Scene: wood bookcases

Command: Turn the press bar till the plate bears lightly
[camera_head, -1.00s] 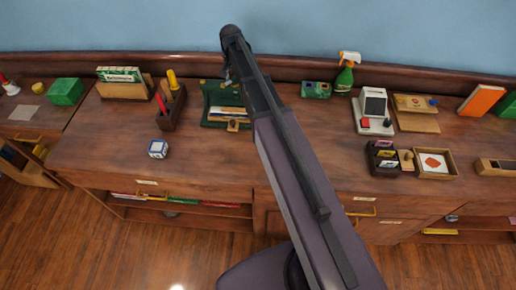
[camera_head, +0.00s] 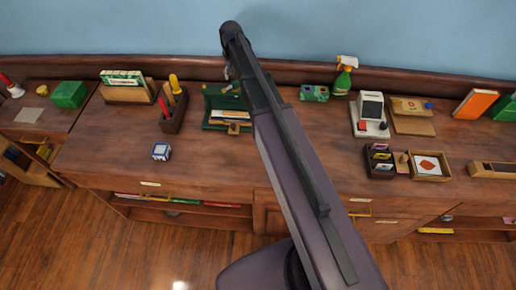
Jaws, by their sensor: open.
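The green press (camera_head: 213,104) stands at the back of the wooden counter, left of the middle, with pale paper or boards low in it. Small brass-coloured parts show along its top; which of them is the press bar I cannot tell, and the plate's contact is too small to judge. My arm crosses in front and hides the press's right side. My gripper (camera_head: 228,73) shows only as a small dark part below the arm's far end, just above and behind the press top in the picture. It is open, and nothing is seen in it.
A dark tool holder (camera_head: 173,122) stands close left of the press, and a card rack (camera_head: 128,98) farther left. A blue-white cube (camera_head: 161,152) sits near the front edge. A green tin (camera_head: 314,94) and spray bottle (camera_head: 343,82) stand right of my arm. The counter front is mostly clear.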

